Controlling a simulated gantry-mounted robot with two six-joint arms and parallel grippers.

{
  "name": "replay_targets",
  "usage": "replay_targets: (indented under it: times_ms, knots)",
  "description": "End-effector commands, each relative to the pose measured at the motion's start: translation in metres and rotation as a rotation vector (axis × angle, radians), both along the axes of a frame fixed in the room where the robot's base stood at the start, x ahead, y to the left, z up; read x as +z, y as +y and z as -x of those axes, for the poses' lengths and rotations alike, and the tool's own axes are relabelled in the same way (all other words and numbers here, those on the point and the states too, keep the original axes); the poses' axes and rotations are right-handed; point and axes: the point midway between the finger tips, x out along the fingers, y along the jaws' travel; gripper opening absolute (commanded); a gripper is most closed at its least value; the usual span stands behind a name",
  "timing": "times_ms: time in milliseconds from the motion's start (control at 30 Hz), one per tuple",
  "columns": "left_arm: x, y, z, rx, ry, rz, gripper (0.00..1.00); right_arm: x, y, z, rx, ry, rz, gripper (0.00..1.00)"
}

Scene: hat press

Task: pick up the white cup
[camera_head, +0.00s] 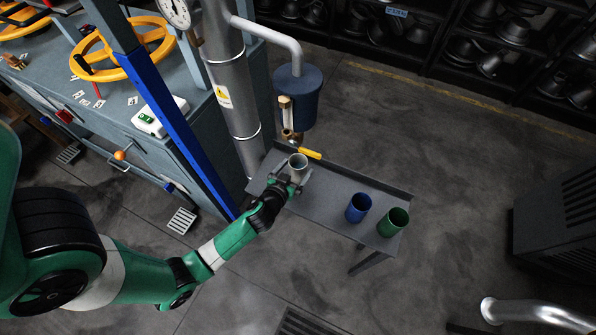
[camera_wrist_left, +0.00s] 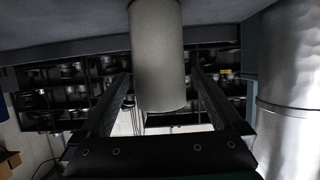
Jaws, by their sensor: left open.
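The white cup (camera_head: 298,163) stands upright at the left end of a narrow grey metal table (camera_head: 325,196), below a yellow-handled tap. My left gripper (camera_head: 287,182) is open at the near side of the cup, with its fingers reaching towards either side of it. In the left wrist view the cup (camera_wrist_left: 157,50) appears large and pale grey between the two dark fingers (camera_wrist_left: 162,82), with visible gaps on both sides. I cannot tell how far the fingertips reach along the cup. My right gripper is not in view.
A blue cup (camera_head: 358,208) and a green cup (camera_head: 393,222) stand at the right end of the table. The yellow tap handle (camera_head: 310,153) and a dark blue tank (camera_head: 298,97) are just beyond the white cup. A silver column (camera_head: 232,90) rises at left.

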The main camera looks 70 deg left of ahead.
Motion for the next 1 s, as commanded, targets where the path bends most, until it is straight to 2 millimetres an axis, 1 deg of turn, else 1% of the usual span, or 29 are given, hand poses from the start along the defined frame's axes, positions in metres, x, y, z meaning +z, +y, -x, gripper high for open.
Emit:
replay_targets:
  times_ms: [133,267,500,533,667,700,767,800,867,900,967,1000]
  knots:
    - [-0.006,0.018,-0.019,0.003,-0.004,-0.001,1.0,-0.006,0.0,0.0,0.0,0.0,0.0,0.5]
    - [-0.014,0.028,-0.031,0.002,-0.002,0.0,1.0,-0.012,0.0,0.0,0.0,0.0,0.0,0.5]
    - [-0.014,0.03,-0.034,0.0,-0.001,0.0,1.0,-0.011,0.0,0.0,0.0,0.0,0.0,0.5]
    - [-0.014,0.03,-0.034,0.0,-0.001,0.0,0.98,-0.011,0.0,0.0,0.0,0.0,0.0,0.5]
    - [-0.014,0.03,-0.034,0.0,-0.001,0.0,0.75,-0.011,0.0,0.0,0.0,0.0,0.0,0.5]
    - [-0.014,0.03,-0.034,0.0,-0.001,0.0,0.68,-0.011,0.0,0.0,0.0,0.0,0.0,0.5]
    - [-0.014,0.03,-0.034,0.0,-0.001,0.0,0.57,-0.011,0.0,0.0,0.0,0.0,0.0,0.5]
    - [-0.014,0.03,-0.034,0.0,-0.001,0.0,0.5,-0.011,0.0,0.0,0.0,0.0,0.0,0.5]
    - [-0.014,0.03,-0.034,0.0,-0.001,0.0,0.39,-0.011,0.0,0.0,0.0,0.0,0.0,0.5]
    - [-0.014,0.03,-0.034,0.0,-0.001,0.0,0.32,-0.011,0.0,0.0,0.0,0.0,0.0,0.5]
    - [-0.014,0.03,-0.034,0.0,-0.001,0.0,0.21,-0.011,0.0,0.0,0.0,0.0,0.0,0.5]
    - [-0.014,0.03,-0.034,0.0,-0.001,0.0,0.14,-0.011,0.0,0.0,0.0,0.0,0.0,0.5]
